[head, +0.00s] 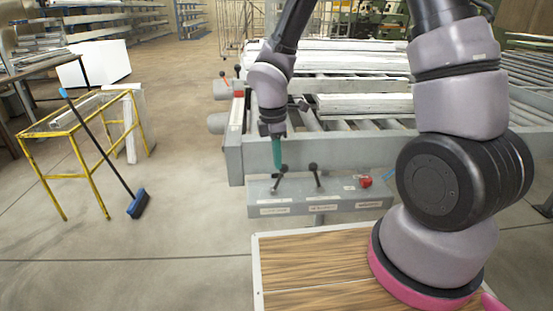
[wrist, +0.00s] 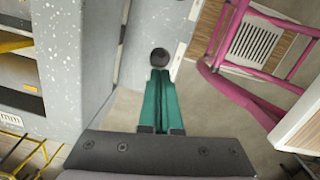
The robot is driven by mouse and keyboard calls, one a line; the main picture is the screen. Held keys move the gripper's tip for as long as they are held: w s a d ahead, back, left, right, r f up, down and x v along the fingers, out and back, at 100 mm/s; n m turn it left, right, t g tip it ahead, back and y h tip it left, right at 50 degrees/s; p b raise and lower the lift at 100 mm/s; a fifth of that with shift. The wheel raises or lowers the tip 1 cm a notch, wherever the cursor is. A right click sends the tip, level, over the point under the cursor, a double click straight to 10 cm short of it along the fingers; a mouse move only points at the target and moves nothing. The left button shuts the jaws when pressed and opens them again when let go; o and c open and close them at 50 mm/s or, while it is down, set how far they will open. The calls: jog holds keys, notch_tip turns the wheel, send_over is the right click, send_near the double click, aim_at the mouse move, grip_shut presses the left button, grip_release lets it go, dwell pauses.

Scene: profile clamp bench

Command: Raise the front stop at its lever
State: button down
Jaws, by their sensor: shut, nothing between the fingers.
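A grey control panel (head: 340,200) on the front of the roller bench carries two black ball-knobbed levers, a left lever (head: 275,185) and a right lever (head: 318,179). White labels sit below them, too small to read, so I cannot tell which one names the front stop. My gripper (head: 279,168) points down with its teal fingers shut and empty, its tips at the left lever's knob. In the wrist view, a round black knob (wrist: 160,57) lies just beyond the shut fingertips (wrist: 160,73). Whether they touch it I cannot tell.
A red button (head: 365,181) sits at the panel's right. The roller bench (head: 235,150) with pale profiles (head: 365,103) on it stands behind the panel. A yellow frame (head: 75,140) and a blue broom (head: 138,203) stand to the left. The floor between them and the bench is clear.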

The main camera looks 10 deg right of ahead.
jog(key=shift+s+d+f, duration=0.1)
jog(key=shift+d, duration=0.3)
notch_tip(320, 180, up, 12)
jog(key=s+a, duration=0.1)
jog(key=shift+a+f, duration=0.15)
jog(key=shift+a, duration=0.25)
jog(key=s+d+r+m+t+y, duration=0.1)
jog(key=s+d+r+m+t, duration=0.2)
jog(key=d+r+m, duration=0.5)
jog(key=s+d+r+m+t+y, duration=0.2)
jog(key=s+d+r+m, duration=0.3)
jog(key=d+r+m, duration=0.4)
notch_tip(320, 180, up, 2)
jog(key=m+t, duration=0.1)
jog(key=m, duration=0.6)
jog(key=shift+r, duration=0.2)
